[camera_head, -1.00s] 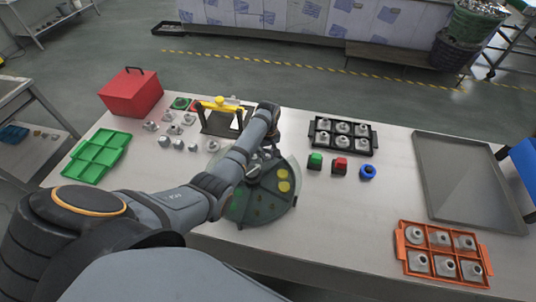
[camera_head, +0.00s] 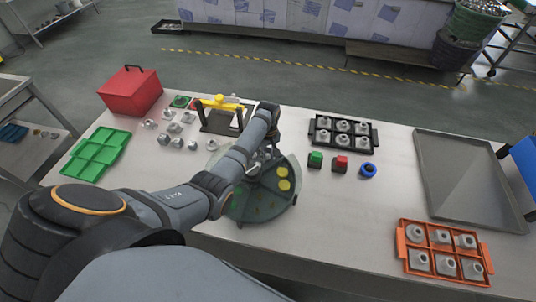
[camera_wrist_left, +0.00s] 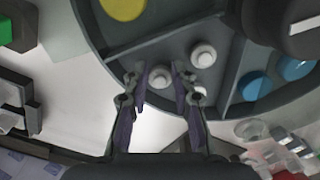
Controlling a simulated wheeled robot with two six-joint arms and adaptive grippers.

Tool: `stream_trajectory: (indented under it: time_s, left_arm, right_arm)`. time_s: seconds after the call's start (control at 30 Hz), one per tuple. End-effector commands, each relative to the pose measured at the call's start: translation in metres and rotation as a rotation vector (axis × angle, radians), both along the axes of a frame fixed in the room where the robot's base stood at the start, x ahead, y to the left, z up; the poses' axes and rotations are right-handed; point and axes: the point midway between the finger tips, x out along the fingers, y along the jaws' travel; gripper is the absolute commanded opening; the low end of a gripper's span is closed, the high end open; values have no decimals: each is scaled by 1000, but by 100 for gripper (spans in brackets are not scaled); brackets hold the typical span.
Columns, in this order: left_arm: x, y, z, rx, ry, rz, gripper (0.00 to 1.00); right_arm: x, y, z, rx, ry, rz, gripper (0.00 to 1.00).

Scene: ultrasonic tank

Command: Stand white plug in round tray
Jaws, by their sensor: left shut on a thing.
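The round tray (camera_head: 266,206) is a dark grey-green divided disc near the table's front edge, partly hidden by my left arm. The wrist view shows its grey floor and dividers (camera_wrist_left: 122,52). My left gripper (camera_wrist_left: 160,82) is over a compartment of it, its fingers closed around a white plug (camera_wrist_left: 160,76). Another white plug (camera_wrist_left: 203,55) stands in the same compartment, and a third (camera_wrist_left: 199,92) is partly hidden behind a finger. I cannot tell whether the held plug touches the tray floor. In the head view the fingertips are hidden by my arm. My right gripper is out of view.
Yellow plugs (camera_head: 283,178) and blue plugs (camera_wrist_left: 254,86) occupy other compartments. Loose metal parts (camera_head: 176,128) lie left of the arm. A yellow-handled black frame (camera_head: 222,104) stands behind. A black rack (camera_head: 343,149), an orange rack (camera_head: 447,278) and a grey tray (camera_head: 462,170) are right.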

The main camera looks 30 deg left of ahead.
Motion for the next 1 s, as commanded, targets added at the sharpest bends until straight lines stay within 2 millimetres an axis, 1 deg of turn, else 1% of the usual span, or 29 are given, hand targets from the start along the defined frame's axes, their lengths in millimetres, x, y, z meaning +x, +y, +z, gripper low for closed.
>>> stream_trajectory:
  time_s: [1.0]
  left_arm:
    - [0,0,-1,0,0,0,12]
  right_arm:
    - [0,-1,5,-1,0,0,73]
